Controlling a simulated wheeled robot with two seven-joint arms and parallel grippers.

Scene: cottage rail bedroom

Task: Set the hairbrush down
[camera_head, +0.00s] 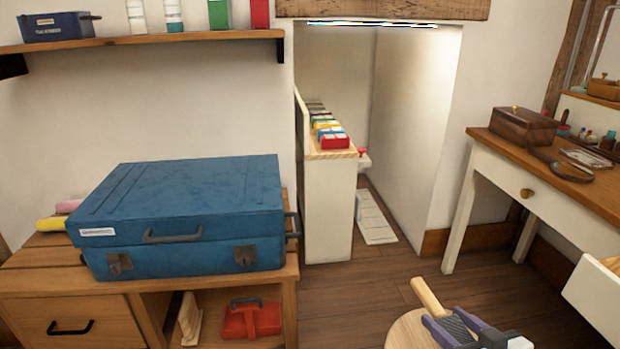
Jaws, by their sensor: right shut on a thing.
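My right gripper (447,318) is at the bottom right of the head view, with its jaws shut on the hairbrush. The hairbrush's pale wooden handle (428,295) sticks out past the fingertips, up and to the left. The rest of the hairbrush is hard to tell apart from the dark fingers. A round pale wooden top (405,333) shows just below and left of the gripper, cut off by the frame edge. I cannot tell whether the hairbrush touches it. My left gripper is not in view.
A blue case (180,215) sits on a wooden cabinet (70,285) at left. At right, a dressing table (490,135) holds a brown box (524,128), a dark round-ended handled item (568,170) and small bottles. A white drawer front (592,300) juts in at lower right. Floor (360,285) between is clear.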

